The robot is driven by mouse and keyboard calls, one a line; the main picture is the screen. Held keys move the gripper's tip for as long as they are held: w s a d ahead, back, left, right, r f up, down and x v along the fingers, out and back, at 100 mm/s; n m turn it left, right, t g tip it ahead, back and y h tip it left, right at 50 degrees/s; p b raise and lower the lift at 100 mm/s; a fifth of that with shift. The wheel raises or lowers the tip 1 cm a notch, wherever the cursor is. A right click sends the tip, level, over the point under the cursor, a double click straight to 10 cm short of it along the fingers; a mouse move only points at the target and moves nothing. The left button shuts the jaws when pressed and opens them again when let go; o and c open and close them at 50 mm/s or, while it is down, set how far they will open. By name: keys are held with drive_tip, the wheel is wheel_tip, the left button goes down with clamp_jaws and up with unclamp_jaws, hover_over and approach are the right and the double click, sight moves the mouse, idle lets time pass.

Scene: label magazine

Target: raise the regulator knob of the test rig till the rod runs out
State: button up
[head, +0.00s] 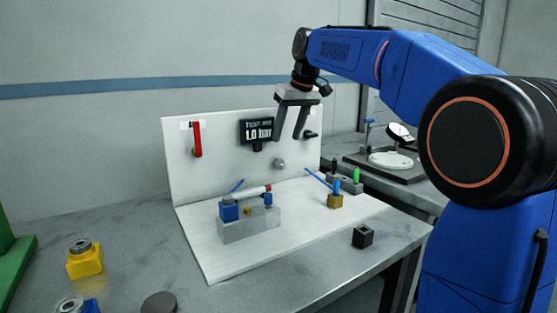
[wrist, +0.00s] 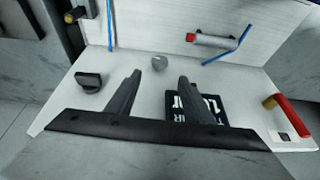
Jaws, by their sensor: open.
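The test rig is a white upright panel (head: 225,150) on a white base plate. A round grey knob (head: 279,163) is on the panel, low, below and right of the black display (head: 257,131), which seems to read 1.0 bar. A black knob (head: 309,134) is at right; I cannot tell which is the regulator. My gripper (head: 288,136) is open and empty, in front of the panel above the grey knob. In the wrist view the grey knob (wrist: 159,62) shows just beyond the fingertips, apart from them.
A red lever (head: 197,139) is on the panel's left. Blue tubes run near the cylinder and a small brass-coloured block (head: 335,201). A black cube (head: 362,237) sits at the front right, a yellow block (head: 85,260) at the left. A dial gauge stand (head: 394,158) is behind right.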

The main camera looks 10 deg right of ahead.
sight(279, 164)
drive_tip(key=x, duration=1)
drive_tip(key=shift+f, duration=0.35)
drive_tip(key=shift+c, duration=0.6)
drive_tip(key=shift+d, duration=0.1)
drive_tip(key=c, duration=0.9)
